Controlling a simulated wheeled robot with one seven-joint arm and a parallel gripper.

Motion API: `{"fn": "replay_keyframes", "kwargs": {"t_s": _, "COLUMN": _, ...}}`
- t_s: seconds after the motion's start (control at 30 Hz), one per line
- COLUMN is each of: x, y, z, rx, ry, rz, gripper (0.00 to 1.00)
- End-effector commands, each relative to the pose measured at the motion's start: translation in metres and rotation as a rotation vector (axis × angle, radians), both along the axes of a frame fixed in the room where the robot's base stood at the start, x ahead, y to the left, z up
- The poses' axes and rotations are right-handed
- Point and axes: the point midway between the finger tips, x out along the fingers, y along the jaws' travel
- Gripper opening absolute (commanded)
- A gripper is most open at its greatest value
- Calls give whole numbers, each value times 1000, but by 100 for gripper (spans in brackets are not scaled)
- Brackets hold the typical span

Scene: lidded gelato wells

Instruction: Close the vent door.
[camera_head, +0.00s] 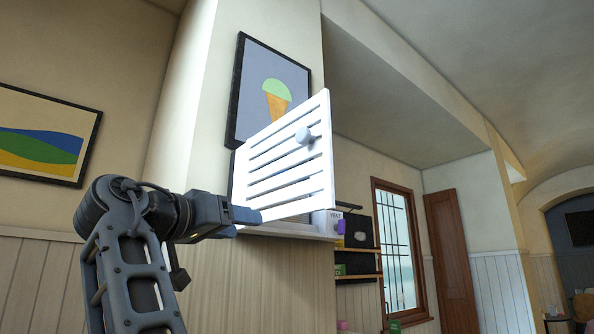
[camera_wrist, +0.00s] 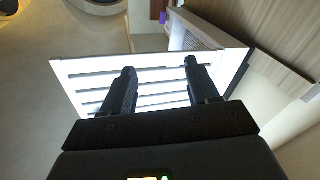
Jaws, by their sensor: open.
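The vent door (camera_head: 285,162) is a white slatted panel with a round knob (camera_head: 304,136), and it stands swung open from the wall in the head view. In the wrist view the vent door (camera_wrist: 80,70) lies behind and beyond my fingers, with its bright slats showing. My gripper (camera_head: 258,215) is at the lower left corner of the door in the head view. The wrist view shows its two fingers (camera_wrist: 162,85) apart with nothing between them but the view of the door. I cannot tell whether a finger touches the door.
The white vent frame (camera_head: 300,231) sits on the wall below and behind the door, with a small purple item (camera_head: 340,226) at its right. A framed ice-cream picture (camera_head: 268,88) hangs behind the door. Shelves (camera_head: 358,276) and a window (camera_head: 396,245) are farther right.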

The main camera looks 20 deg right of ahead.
Motion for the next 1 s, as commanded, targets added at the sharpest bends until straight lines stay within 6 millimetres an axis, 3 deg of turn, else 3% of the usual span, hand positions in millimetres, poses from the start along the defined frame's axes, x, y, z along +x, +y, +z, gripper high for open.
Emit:
{"fn": "replay_keyframes", "kwargs": {"t_s": 0.03, "x": -12, "y": 0, "z": 30, "rx": 20, "ry": -35, "rz": -32, "gripper": 60}}
{"fn": "replay_keyframes", "kwargs": {"t_s": 0.2, "x": -54, "y": -4, "z": 102, "rx": 91, "ry": -127, "rz": -145, "gripper": 60}}
{"fn": "replay_keyframes", "kwargs": {"t_s": 0.4, "x": -92, "y": -8, "z": 151, "rx": 153, "ry": -199, "rz": -229, "gripper": 60}}
{"fn": "replay_keyframes", "kwargs": {"t_s": 0.67, "x": -101, "y": -15, "z": 163, "rx": 171, "ry": -218, "rz": -255, "gripper": 60}}
{"fn": "replay_keyframes", "kwargs": {"t_s": 1.0, "x": -88, "y": -57, "z": 163, "rx": 172, "ry": -217, "rz": -256, "gripper": 60}}
